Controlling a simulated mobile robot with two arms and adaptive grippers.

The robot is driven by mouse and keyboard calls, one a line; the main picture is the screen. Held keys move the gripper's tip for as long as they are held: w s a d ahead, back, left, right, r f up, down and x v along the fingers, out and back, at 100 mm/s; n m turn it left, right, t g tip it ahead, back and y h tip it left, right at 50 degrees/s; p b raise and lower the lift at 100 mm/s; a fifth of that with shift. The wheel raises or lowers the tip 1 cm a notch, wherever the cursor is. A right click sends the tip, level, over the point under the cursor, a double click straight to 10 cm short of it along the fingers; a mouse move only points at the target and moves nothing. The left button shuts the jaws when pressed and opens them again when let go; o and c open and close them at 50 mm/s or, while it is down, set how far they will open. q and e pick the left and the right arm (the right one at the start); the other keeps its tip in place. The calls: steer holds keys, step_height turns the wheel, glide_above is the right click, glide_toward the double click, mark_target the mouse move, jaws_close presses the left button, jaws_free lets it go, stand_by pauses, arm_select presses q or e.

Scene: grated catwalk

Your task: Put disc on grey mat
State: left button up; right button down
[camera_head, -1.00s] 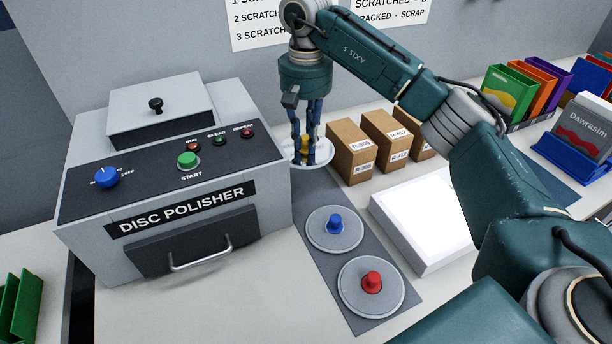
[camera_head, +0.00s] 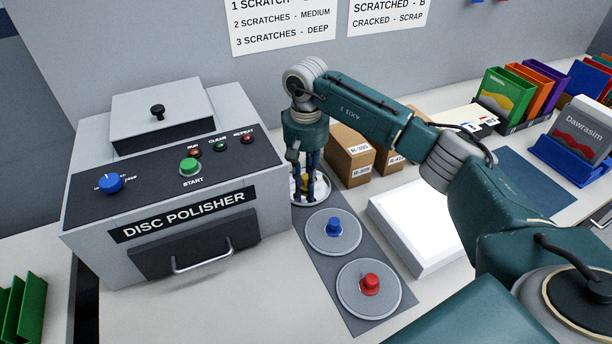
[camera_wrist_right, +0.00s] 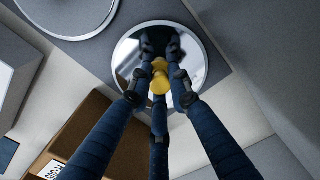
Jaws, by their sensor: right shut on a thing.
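The disc with the yellow knob (camera_head: 322,190) is a shiny round plate at the far end of the grey mat (camera_head: 308,212). My right gripper (camera_head: 306,192) points down with its fingers shut on the yellow knob. In the right wrist view the fingers meet at the knob (camera_wrist_right: 159,83), with the mirror-like disc (camera_wrist_right: 130,60) beyond it. I cannot tell whether the disc touches the mat. A disc with a blue knob (camera_head: 333,231) and one with a red knob (camera_head: 368,288) lie on the mat. My left gripper is not in view.
The disc polisher (camera_head: 180,215) stands just left of the mat. Cardboard boxes (camera_head: 349,155) stand close behind and right of the held disc. A white light panel (camera_head: 415,220) lies right of the mat. Coloured holders (camera_head: 510,95) stand at the far right.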

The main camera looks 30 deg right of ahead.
mark_target(306, 176)
steer(key=shift+f, duration=0.15)
steer(key=c, duration=1.6)
jaws_free()
steer(key=shift+r, duration=0.6)
step_height(306, 176, up, 11)
steer(key=shift+r+b, duration=0.1)
steer(key=shift+b, duration=1)
